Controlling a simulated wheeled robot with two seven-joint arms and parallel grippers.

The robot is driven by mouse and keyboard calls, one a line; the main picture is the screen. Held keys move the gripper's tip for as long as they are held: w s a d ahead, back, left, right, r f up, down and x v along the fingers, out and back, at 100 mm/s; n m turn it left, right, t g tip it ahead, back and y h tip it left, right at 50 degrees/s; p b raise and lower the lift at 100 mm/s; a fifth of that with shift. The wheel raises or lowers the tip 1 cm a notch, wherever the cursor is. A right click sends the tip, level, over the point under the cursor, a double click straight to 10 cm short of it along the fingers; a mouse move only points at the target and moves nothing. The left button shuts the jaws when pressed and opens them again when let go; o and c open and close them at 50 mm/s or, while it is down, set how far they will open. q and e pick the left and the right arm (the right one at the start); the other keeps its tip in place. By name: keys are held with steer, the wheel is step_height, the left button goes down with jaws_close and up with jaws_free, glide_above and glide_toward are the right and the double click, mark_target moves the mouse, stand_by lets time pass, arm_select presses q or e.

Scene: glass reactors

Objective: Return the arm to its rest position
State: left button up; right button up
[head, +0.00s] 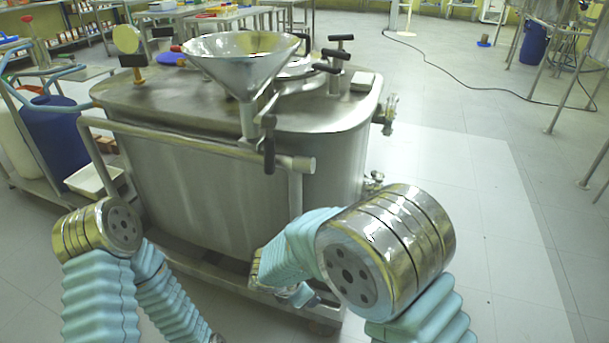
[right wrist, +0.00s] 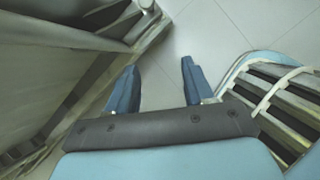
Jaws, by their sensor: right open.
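My right gripper (right wrist: 158,75) is open and empty in the right wrist view, with two blue fingers apart over pale floor tiles. In the head view my right arm bends down beside the steel vessel (head: 220,185), and its gripper is not clear there. My left arm comes in at the lower left of the head view and its forearm runs down out of the bottom edge. My left gripper is not in view.
The wheeled steel vessel carries a funnel (head: 245,65) on top and a front handrail (head: 190,142). A blue drum (head: 55,140) and a white tray (head: 95,179) stand at left. The floor (head: 500,230) at right is mostly clear, with a black cable farther back.

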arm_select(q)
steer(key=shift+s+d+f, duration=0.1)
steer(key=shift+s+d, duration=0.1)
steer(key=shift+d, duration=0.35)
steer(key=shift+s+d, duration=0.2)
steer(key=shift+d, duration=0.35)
arm_select(e)
steer(key=s+d+f+m+g+y, duration=0.1)
steer(key=s+d+f+m+y, duration=0.3)
steer(key=m, duration=0.9)
steer(key=s+d+f+m+g+y, duration=0.2)
steer(key=s+d+f+m+y, duration=0.2)
steer(key=s+f+m, duration=0.7)
step_height(320, 180, down, 3)
steer(key=d+m, duration=0.2)
steer(key=m, duration=0.1)
steer(key=shift+d+g, duration=0.15)
steer(key=shift+g, duration=0.15)
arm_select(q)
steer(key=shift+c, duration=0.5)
